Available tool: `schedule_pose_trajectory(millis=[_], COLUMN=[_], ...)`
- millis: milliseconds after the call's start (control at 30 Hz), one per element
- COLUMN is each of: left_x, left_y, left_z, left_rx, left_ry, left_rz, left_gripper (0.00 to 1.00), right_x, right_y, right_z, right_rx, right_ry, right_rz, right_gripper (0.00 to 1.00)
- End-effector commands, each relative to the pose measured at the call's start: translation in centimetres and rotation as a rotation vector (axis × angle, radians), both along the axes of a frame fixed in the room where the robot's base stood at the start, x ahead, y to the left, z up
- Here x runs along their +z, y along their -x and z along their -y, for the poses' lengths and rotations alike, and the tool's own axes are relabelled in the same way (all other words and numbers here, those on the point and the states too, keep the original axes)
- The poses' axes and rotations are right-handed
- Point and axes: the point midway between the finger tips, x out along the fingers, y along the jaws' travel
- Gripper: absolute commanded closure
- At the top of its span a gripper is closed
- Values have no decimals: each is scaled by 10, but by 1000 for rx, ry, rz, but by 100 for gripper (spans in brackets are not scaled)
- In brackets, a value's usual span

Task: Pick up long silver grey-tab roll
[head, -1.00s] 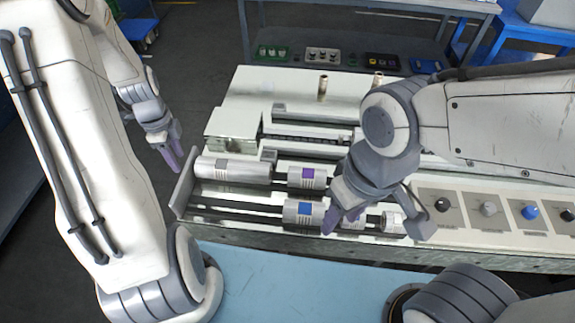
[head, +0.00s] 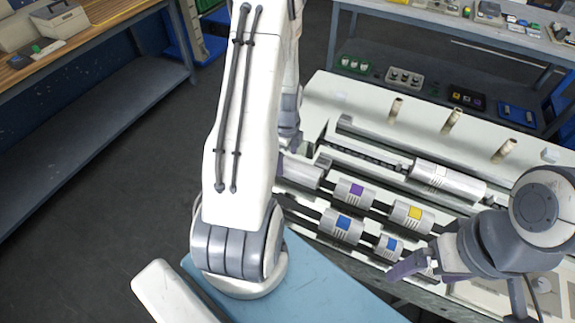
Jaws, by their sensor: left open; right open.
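The long silver roll (head: 302,175) lies at the left end of the machine's rear roll row in the head view. My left arm covers its left part, and its grey tab is hidden. My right gripper (head: 422,268) is open and empty near the front right rolls, well to the right of the long roll.
Silver rolls with purple (head: 355,194), yellow (head: 411,215), blue (head: 341,226) and smaller blue (head: 388,247) tabs lie close by. Another long silver roll (head: 447,181) lies farther back. Upright tan posts (head: 452,119) stand behind it. Open floor lies to the left.

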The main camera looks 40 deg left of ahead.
Motion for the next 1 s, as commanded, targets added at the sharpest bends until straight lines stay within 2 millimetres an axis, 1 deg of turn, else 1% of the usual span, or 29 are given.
schedule_pose_trajectory(millis=[33, 67, 133, 233, 333, 533, 567, 600, 667, 700, 767, 800, 1000], left_x=[-6, -10, -21, -30, -35, -35, -35, -35, -35, -35, -35, -35, -34], left_y=[3, 3, 3, 2, 2, 1, 1, 1, 1, 1, 1, 1, 1], left_z=[1, 2, 2, 2, 2, 2, 2, 2, 2, 2, 2, 2, 2], left_rx=[0, 0, -1, -1, -2, -2, -2, -2, -2, -2, -2, -2, -2], left_ry=[3, 4, 3, 2, 0, 0, 0, 0, 0, 0, 0, 0, -1], left_rz=[-5, -6, -5, -3, -1, 0, 0, 0, 0, 0, 0, 0, 2], left_gripper=[0, 0, 0, 0, 0, 0, 8, 23, 46, 61, 84, 99, 100], right_x=[6, 7, 8, 10, 10, 9, 9, 9, 9, 9, 9, 9, 10], right_y=[0, 0, 0, 0, 0, 0, 0, 0, 0, 0, 0, 0, 0], right_z=[0, 0, 0, 0, 0, 0, 0, 0, 0, 0, 0, 0, 0], right_rx=[0, 0, 0, -1, -1, -1, -1, -1, -1, -1, -1, -1, -1], right_ry=[0, 0, 0, 0, 0, 0, 0, 0, 0, 0, 0, 0, 0], right_rz=[0, 0, 0, 0, 0, 0, 0, 0, 0, 0, 0, 0, 0], right_gripper=[0, 0, 0, 0, 0, 0, 0, 0, 0, 0, 0, 0, 0])
